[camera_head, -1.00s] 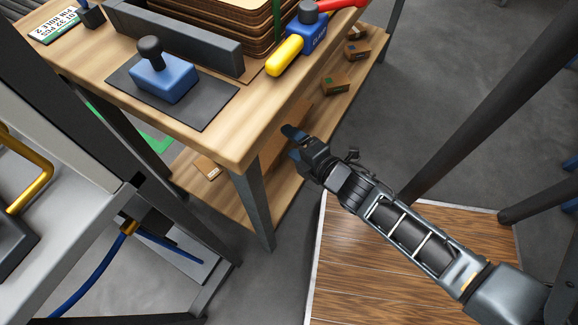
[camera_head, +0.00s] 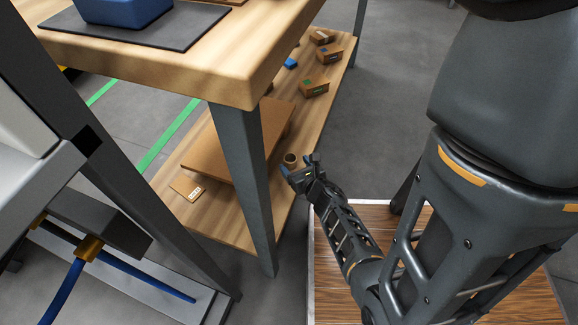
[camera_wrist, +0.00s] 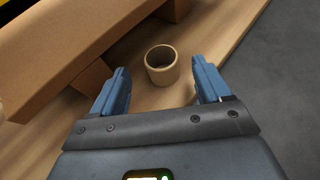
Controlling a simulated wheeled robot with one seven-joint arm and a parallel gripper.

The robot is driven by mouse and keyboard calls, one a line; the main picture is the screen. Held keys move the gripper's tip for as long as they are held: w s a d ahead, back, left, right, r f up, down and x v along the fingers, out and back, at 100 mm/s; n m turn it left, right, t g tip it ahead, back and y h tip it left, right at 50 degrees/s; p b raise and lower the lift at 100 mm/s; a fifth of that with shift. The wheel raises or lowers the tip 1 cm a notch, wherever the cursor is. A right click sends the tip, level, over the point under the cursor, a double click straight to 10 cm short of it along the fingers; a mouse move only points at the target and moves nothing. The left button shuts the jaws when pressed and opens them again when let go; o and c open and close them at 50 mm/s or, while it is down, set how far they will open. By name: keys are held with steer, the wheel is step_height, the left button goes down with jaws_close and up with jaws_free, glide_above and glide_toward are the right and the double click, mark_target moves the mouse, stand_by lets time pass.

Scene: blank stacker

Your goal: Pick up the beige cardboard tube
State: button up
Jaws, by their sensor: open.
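The beige cardboard tube (camera_wrist: 161,72) stands upright on the wooden lower shelf in the wrist view, its open round top facing up. In the head view the tube (camera_head: 290,159) shows small, just beyond my gripper. My gripper (camera_head: 299,166) is open, reaching low over the lower shelf. In the wrist view its two blue fingers (camera_wrist: 160,88) point toward the tube, one on each side of it in the picture. The tube appears slightly ahead of the fingertips, and I see no contact.
The lower shelf (camera_head: 232,222) holds a large flat cardboard box (camera_head: 215,150) left of the tube, close to the left finger. Several small brown boxes (camera_head: 315,87) lie farther back. A grey table leg (camera_head: 243,180) and the tabletop (camera_head: 250,85) stand near my arm. Grey floor is open at right.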

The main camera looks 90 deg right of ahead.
mark_target(288, 156)
steer(key=b+x, duration=0.1)
steer(key=x, duration=0.5)
steer(key=shift+d+f, duration=0.15)
steer(key=shift+d, duration=0.2)
steer(key=c, duration=1)
